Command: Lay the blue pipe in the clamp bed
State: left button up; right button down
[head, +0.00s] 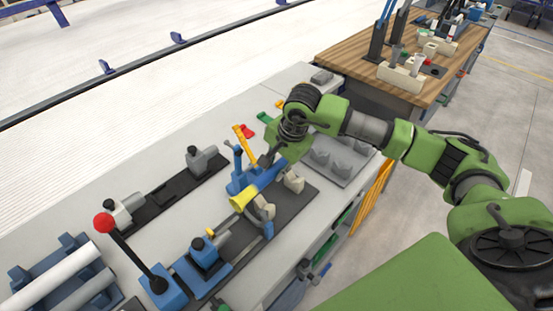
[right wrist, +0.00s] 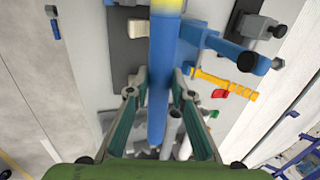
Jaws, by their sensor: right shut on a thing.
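The blue pipe (head: 267,178) with a yellow end (head: 243,199) is in my right gripper (head: 268,160). In the right wrist view the pipe (right wrist: 159,75) runs lengthwise between the two fingers (right wrist: 160,95), its yellow end away from me. The clamp bed is a dark base plate (head: 297,202) with blue and grey clamp parts, among them a blue clamp (head: 208,252) nearer the front left. The pipe is over or in the bed's far part; I cannot tell whether it touches the supports. The gripper hides the pipe's far end. My left gripper is not in view.
A lever with a red knob (head: 104,222) rises at the front left, near a blue rack (head: 17,279) holding pale pipes. A second dark rail (head: 165,197) with grey clamps lies behind. A grey tray (head: 342,158) is right of the gripper. A wooden table (head: 340,53) stands beyond.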

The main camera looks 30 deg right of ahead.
jog(key=shift+w+d+f+m, duration=0.25)
jog(key=shift+d+m, duration=0.05)
jog(key=shift+f+b, duration=0.55)
jog(key=shift+f, duration=0.35)
notch_tip(320, 180, down, 7)
jog(key=b, duration=0.4)
jog(key=shift+f, duration=0.1)
jog(key=shift+f+b, duration=0.7)
jog(key=c, duration=1.7)
grip_release()
jog(key=v, duration=1.2)
